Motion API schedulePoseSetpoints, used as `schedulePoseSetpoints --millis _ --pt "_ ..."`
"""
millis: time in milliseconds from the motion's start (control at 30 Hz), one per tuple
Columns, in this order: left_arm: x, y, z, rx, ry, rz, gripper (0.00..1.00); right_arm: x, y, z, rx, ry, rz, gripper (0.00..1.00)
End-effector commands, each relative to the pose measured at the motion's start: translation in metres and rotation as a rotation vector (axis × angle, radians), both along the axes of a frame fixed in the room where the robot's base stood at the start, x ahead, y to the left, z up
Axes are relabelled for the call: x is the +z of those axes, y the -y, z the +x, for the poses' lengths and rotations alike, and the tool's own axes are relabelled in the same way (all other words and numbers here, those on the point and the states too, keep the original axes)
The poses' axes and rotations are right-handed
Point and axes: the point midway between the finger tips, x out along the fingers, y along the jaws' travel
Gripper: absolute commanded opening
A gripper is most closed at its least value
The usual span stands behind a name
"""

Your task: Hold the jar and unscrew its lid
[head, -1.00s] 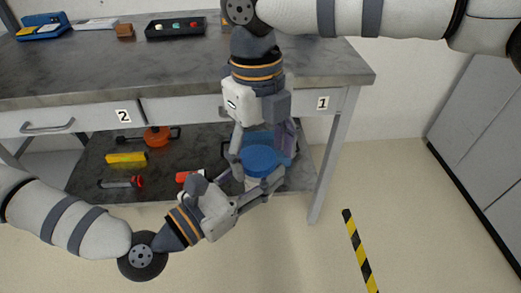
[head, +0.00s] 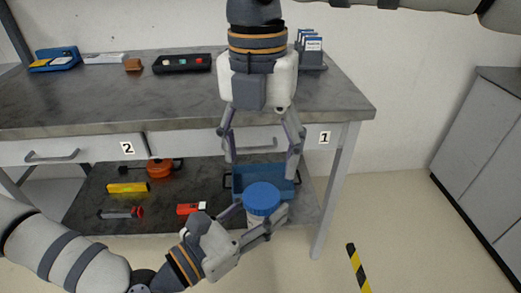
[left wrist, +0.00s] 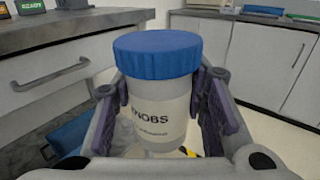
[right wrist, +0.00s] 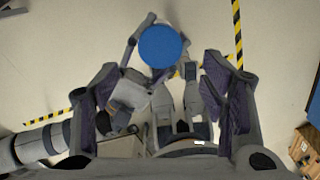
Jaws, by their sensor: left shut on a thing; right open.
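The jar (left wrist: 160,112) is clear-white with a label reading "KNOBS" and has a blue lid (head: 262,197) on top. My left gripper (head: 246,218) is shut on the jar's body from both sides, and the jar stands upright in it, in front of the lower shelf. The lid also shows in the left wrist view (left wrist: 158,54) and from above in the right wrist view (right wrist: 161,46). My right gripper (head: 262,160) is open and empty above and behind the lid, its fingers apart and pointing down, not touching it. Whether the lid is loosened cannot be told.
The grey worktop (head: 180,98) has drawers below its front edge. The lower shelf (head: 85,193) holds a blue bin (head: 240,180), an orange pot (head: 160,168), a yellow item (head: 128,188) and a red item (head: 188,208).

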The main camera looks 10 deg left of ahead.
Motion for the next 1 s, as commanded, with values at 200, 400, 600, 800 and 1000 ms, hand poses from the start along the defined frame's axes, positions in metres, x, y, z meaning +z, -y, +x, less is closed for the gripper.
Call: schedulePoseSetpoints --millis 200,400,600,800,1000 --pt "0.0 0.0 0.0 0.0 0.0 0.0 0.0 -0.032 0.001 -0.002 -0.04 -0.002 -0.002 0.66" --pt "0.0 0.0 0.0 0.0 0.0 0.0 0.0 -0.067 0.001 -0.002 -0.039 0.0 0.0 0.66" --pt "0.0 0.0 0.0 0.0 0.0 0.0 0.0 -0.079 0.001 -0.002 -0.039 0.002 0.001 0.66" --pt "0.0 0.0 0.0 0.0 0.0 0.0 0.0 -0.079 0.001 -0.002 -0.038 0.002 0.001 0.61" --pt "0.0 0.0 0.0 0.0 0.001 -0.001 0.0 -0.079 0.001 -0.002 -0.038 0.002 0.001 0.16"
